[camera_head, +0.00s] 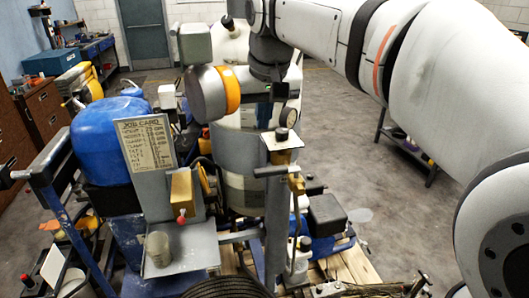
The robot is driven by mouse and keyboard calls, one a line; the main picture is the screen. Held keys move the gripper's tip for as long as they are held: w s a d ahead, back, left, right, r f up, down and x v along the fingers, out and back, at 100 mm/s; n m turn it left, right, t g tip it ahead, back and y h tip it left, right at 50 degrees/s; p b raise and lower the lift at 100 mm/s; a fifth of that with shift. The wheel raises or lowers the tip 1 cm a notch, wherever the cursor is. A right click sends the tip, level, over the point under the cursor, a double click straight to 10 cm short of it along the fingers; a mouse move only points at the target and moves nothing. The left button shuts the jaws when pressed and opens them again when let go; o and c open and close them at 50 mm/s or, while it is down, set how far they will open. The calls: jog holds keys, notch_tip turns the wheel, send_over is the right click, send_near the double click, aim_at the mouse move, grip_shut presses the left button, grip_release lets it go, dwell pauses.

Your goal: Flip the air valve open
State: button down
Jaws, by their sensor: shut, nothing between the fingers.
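A brass valve-like fitting (297,185) sits on the right side of a grey post in the middle of the view; it looks like the air valve, but its lever position is too small to tell. A round gauge (288,117) stands above it on a small plate. My gripper (264,112) hangs from my wrist just above and left of the gauge. Its fingers are small and dark here; it is shut and empty, apart from the fitting. A yellow lever-like part (204,179) shows beside a yellow box; I cannot tell what it works.
A job card (147,143) stands on a grey panel, left of the post. A yellow box (182,193) with a red button is beside it. A blue drum (102,135) stands at left. A cup (158,248) rests on a shelf. Open floor (350,120) lies right.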

aim_at(277, 170)
dwell(0.3)
notch_tip(277, 170, down, 9)
jog(key=p, duration=0.2)
jog(key=shift+s+f, duration=0.2)
jog(key=shift+s, duration=0.1)
jog(key=shift+s+d, duration=0.1)
dwell(0.4)
